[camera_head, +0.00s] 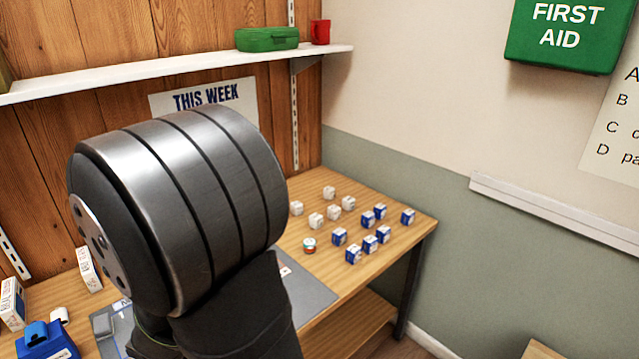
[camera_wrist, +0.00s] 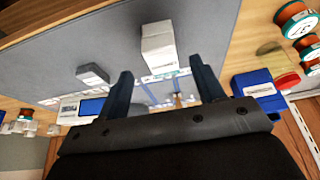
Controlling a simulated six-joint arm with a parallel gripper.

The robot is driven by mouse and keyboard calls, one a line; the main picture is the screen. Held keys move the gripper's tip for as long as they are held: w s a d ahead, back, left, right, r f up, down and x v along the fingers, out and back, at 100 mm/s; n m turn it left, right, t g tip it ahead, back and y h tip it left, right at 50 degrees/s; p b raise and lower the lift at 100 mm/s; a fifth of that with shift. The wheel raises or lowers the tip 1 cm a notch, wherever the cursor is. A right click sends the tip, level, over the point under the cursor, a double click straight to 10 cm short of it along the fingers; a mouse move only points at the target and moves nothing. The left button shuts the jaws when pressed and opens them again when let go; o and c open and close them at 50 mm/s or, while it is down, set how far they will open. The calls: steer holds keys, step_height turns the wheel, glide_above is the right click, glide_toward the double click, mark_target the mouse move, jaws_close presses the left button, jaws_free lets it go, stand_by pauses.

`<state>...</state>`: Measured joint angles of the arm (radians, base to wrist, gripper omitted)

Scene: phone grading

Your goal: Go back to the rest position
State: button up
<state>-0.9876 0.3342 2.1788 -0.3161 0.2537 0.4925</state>
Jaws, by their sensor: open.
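My gripper (camera_wrist: 163,78) shows in the wrist view, with its two dark fingers wide apart. Nothing is held between the fingers. It is above the grey mat (camera_wrist: 95,28), and a white labelled box (camera_wrist: 157,48) stands on the mat beyond the fingers. In the head view my arm fills the left middle, and the gripper itself is hidden. The grey mat also shows there (camera_head: 312,293), partly covered by my arm.
A shelf (camera_head: 180,69) runs above.

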steer(key=v, duration=0.8)
steer(key=x, duration=1.3)
steer(key=shift+d, duration=0.1)
step_height(320, 180, up, 5)
steer(key=shift+d+f, duration=0.1)
steer(key=shift+d, duration=0.1)
steer(key=w+d+r, duration=0.4)
steer(key=d+r, duration=0.4)
steer(key=d, duration=0.2)
steer(key=shift+d, duration=0.25)
